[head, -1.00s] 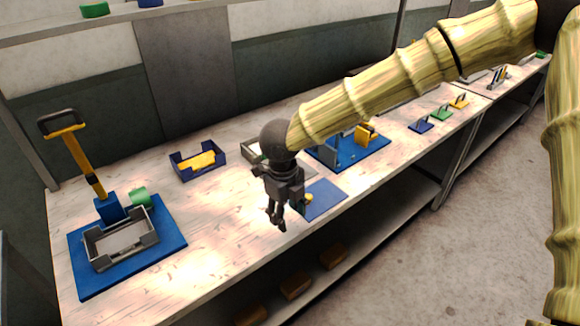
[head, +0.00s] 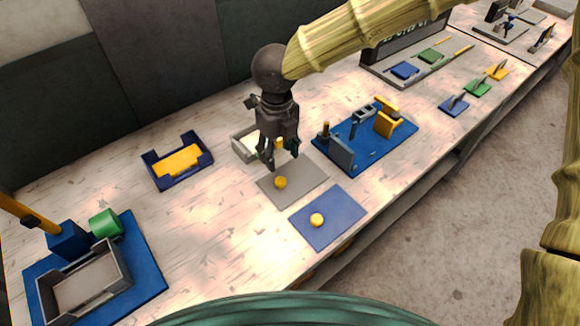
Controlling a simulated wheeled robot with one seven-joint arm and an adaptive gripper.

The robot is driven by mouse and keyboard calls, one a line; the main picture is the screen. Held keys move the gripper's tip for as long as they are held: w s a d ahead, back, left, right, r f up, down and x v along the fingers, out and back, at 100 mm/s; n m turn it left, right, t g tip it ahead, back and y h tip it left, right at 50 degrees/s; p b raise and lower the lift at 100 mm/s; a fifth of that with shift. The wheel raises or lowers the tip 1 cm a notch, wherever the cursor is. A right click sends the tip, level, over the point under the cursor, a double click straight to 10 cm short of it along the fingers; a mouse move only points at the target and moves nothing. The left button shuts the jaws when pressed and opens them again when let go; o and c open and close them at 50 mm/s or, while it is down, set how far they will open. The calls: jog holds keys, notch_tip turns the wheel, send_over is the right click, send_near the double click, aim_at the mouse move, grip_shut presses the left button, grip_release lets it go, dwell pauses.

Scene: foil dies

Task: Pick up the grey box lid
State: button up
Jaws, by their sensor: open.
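The grey box lid (head: 300,190) is a flat grey plate with a round yellow knob (head: 280,183) on top. It lies on the wooden bench in the middle of the head view. My gripper (head: 280,159) is open and points down, just over the back left part of the lid. Its fingers appear close above the knob and slightly behind it; the exact height gap cannot be told.
A blue lid (head: 338,228) with a yellow knob lies in front of the grey one. A grey box (head: 242,150) stands behind, partly hidden by my gripper. A blue fixture board (head: 385,148) is on the right, a blue tray (head: 152,166) on the left.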

aim_at(281, 180)
jog(key=s+f, duration=0.2)
jog(key=s, duration=0.1)
jog(key=shift+s+d+f+p, duration=0.15)
jog(key=shift+s+f+p, duration=0.05)
jog(key=shift+s+p, duration=0.1)
jog(key=f, duration=0.2)
jog(key=w+f+p, duration=0.1)
jog(key=f, duration=0.1)
jog(key=w+f, duration=0.1)
jog(key=shift+f+p, duration=0.3)
jog(key=shift+f, duration=0.1)
jog(key=shift+s+f, duration=0.15)
jog(key=shift+s, duration=0.35)
jog(key=shift+w+f, duration=0.3)
jog(key=shift+w, duration=0.15)
jog(key=shift+c, duration=1)
jog(key=shift+s+r, duration=0.15)
jog(key=shift+s, duration=0.1)
jog(key=c, duration=0.9)
jog(key=shift+o, duration=0.2)
jog(key=shift+w, duration=0.1)
